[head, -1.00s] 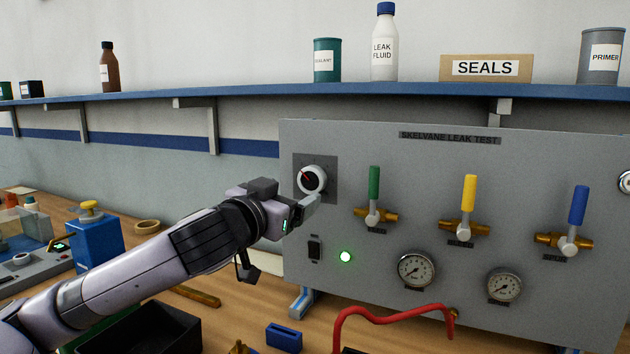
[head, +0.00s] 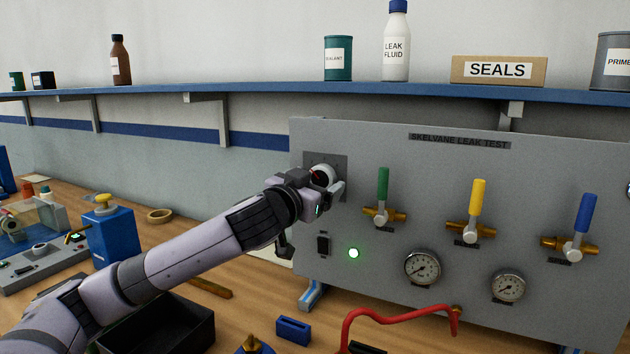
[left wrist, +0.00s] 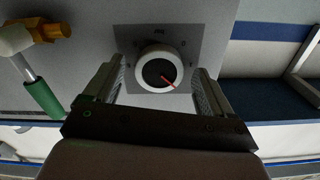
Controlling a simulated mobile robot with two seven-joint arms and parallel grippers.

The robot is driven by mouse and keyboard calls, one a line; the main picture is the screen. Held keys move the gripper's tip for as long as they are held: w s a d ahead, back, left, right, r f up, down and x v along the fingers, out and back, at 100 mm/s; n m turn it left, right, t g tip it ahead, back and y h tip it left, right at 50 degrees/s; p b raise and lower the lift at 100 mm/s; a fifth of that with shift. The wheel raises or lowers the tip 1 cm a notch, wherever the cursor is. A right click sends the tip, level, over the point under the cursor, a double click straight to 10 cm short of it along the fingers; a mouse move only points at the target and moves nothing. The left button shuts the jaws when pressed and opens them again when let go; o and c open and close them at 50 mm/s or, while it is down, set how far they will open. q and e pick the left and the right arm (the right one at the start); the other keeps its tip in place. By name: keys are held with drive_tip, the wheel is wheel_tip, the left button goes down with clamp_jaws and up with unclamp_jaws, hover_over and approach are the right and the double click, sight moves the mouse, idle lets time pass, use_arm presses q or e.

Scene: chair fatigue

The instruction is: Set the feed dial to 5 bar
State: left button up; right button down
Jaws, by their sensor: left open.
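The feed dial (head: 323,176) is a round knob with a white rim, a dark face and a red pointer, on a darker square plate at the upper left of the grey leak test panel (head: 400,160). My left gripper (head: 330,186) is at the dial and partly covers it in the head view. In the left wrist view the dial (left wrist: 159,70) lies between the two open fingers of my left gripper (left wrist: 160,92), with a visible gap on each side. The scale marks are too small to read. My right gripper is not in view.
Green (head: 383,184), yellow (head: 478,197) and blue (head: 585,212) valve handles stand upright to the right of the dial. Below are a lit green lamp (head: 353,253), two gauges (head: 422,267) and a red hose (head: 400,316). A blue shelf (head: 260,98) runs above.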

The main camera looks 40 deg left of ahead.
use_arm(q)
drive_tip(key=c, duration=1.1)
drive_tip(key=shift+o, duration=0.2)
drive_tip(key=shift+m, duration=0.3)
